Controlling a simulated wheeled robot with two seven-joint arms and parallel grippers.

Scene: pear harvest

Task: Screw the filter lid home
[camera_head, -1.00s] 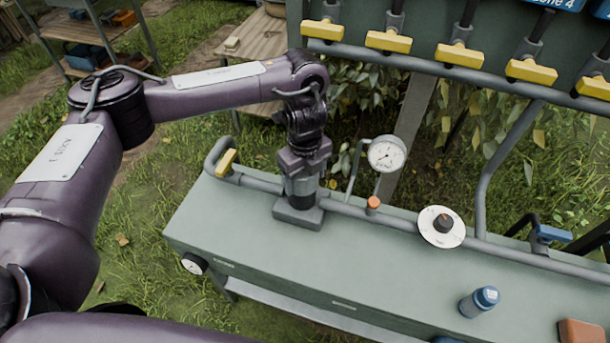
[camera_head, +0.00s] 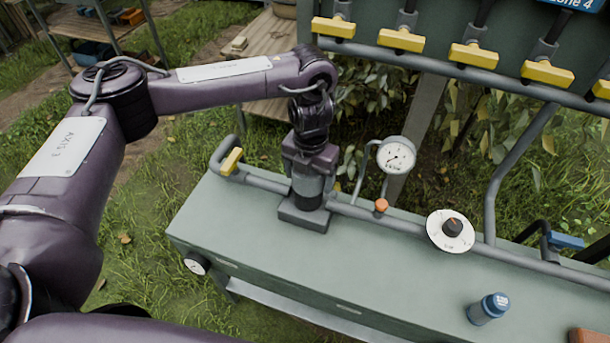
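My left gripper (camera_head: 309,165) points down over the filter at the back left of the green bench. The filter's grey, cylindrical body (camera_head: 307,186) stands upright on a square grey base (camera_head: 303,217) beside the pipe. The gripper's fingers are at the top of this body. The lid is hidden behind the gripper and cannot be made out. The gap between the fingers does not show clearly, so I cannot tell whether they are closed on the lid. My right gripper is not in view.
The green bench (camera_head: 385,275) has free room at its front. A pressure gauge (camera_head: 397,155), an orange-capped fitting (camera_head: 381,206) and a white dial (camera_head: 450,231) line the pipe. A blue bottle (camera_head: 487,309) stands at the right. Yellow-handled valves (camera_head: 402,40) hang above.

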